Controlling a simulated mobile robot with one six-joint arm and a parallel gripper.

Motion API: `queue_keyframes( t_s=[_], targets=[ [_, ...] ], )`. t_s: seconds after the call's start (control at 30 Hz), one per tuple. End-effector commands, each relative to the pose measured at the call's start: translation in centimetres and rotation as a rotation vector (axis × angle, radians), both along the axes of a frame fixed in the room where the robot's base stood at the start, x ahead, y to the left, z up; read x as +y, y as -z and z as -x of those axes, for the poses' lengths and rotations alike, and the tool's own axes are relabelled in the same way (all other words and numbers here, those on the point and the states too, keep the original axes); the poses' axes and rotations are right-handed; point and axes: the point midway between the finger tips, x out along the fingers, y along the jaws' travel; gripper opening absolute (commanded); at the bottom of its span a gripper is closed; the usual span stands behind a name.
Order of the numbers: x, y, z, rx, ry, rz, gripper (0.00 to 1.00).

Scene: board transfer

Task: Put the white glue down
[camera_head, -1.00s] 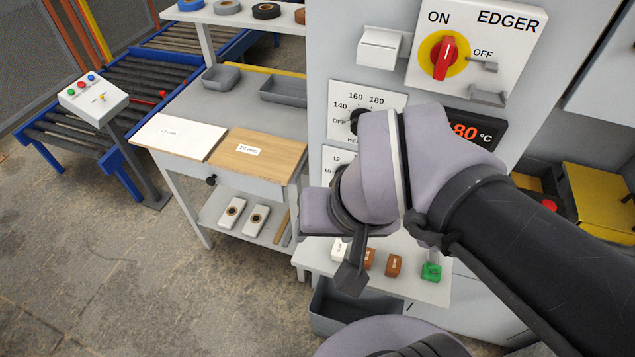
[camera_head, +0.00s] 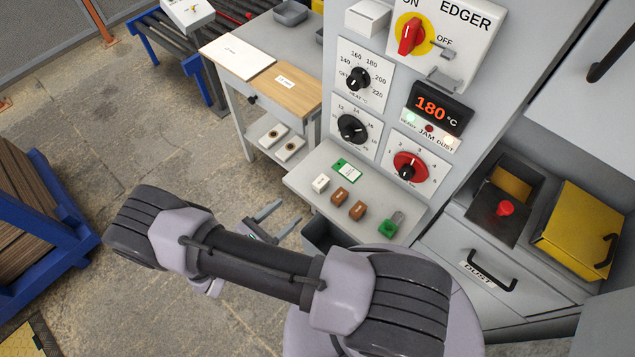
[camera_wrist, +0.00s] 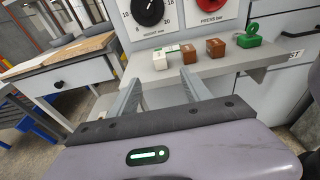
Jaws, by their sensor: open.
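The white glue is a small white block (camera_head: 320,183) at the left end of a row on the grey shelf (camera_head: 300,181) of the edger. It also shows in the wrist view (camera_wrist: 161,62), between and beyond my fingers. My gripper (camera_head: 290,211) is open and empty, in front of the shelf and to the lower left of the white block. In the wrist view my two fingers (camera_wrist: 160,77) point toward the shelf, with nothing between them. The white block stands apart from the fingers.
Two brown blocks (camera_head: 340,196) and a green clamp-like piece (camera_head: 391,225) stand right of the white block. A green and white tag (camera_head: 347,170) lies behind them. A dark bin (camera_head: 318,236) is below the shelf. A table with white and wooden boards (camera_head: 284,90) stands left.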

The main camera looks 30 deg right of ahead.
Motion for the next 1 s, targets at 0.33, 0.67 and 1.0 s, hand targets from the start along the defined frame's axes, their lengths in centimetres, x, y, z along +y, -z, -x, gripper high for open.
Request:
queue_keyframes(
  t_s=[0.33, 0.67, 1.0],
  targets=[
    [-8.2, 1.9, -2.7, 0.001, 0.01, -0.002, 0.56],
    [-12.6, 3.1, -4.4, 0.0, 0.01, -0.003, 0.56],
    [-14.6, 3.4, -5.3, -0.001, 0.005, -0.003, 0.56]
  ],
)
